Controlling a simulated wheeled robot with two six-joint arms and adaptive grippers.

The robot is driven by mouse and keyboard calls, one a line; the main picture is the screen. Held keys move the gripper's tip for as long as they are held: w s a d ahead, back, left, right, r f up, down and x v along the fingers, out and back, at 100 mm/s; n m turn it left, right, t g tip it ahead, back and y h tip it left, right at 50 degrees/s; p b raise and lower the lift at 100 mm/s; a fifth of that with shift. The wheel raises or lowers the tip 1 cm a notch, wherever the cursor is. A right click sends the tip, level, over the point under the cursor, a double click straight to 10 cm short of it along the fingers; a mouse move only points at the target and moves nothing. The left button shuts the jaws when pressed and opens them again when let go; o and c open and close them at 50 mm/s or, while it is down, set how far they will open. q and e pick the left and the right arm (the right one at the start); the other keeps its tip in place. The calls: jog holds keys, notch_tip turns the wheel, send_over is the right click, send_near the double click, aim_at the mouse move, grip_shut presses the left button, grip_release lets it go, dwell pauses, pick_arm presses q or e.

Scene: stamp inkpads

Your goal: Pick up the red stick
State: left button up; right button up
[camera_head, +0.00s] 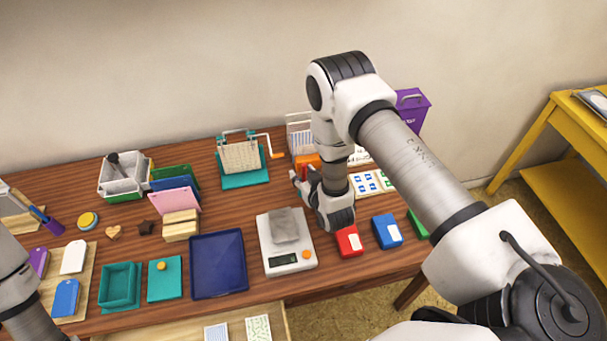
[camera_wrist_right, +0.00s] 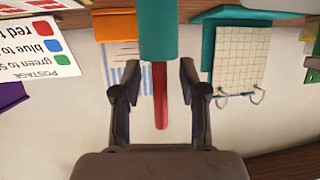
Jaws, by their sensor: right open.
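The red stick (camera_wrist_right: 160,98) shows in the right wrist view, in line with a teal cylindrical holder (camera_wrist_right: 158,30) and extending out of it. My right gripper (camera_wrist_right: 160,76) is open, with one finger on each side of the stick and a gap on both sides. In the head view my right gripper (camera_head: 304,180) is at the back right of the table, where a small red bit of the stick (camera_head: 305,172) shows between its fingers.
An orange block (camera_head: 307,161) and a teal stand with a crank (camera_head: 243,160) are close to the right gripper. A scale (camera_head: 287,242), a red inkpad (camera_head: 348,242) and a blue inkpad (camera_head: 387,231) lie in front. A purple bin (camera_head: 412,108) stands behind my arm.

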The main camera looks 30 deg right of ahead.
jog(key=shift+s+r, duration=0.1)
jog(key=shift+s, duration=0.05)
jog(key=shift+c, duration=0.4)
grip_shut()
pick_arm(q)
jog(key=shift+s, duration=0.2)
jog(key=shift+f+b, duration=0.9)
jog(key=shift+b, duration=0.05)
pick_arm(e)
notch_tip(320, 180, up, 10)
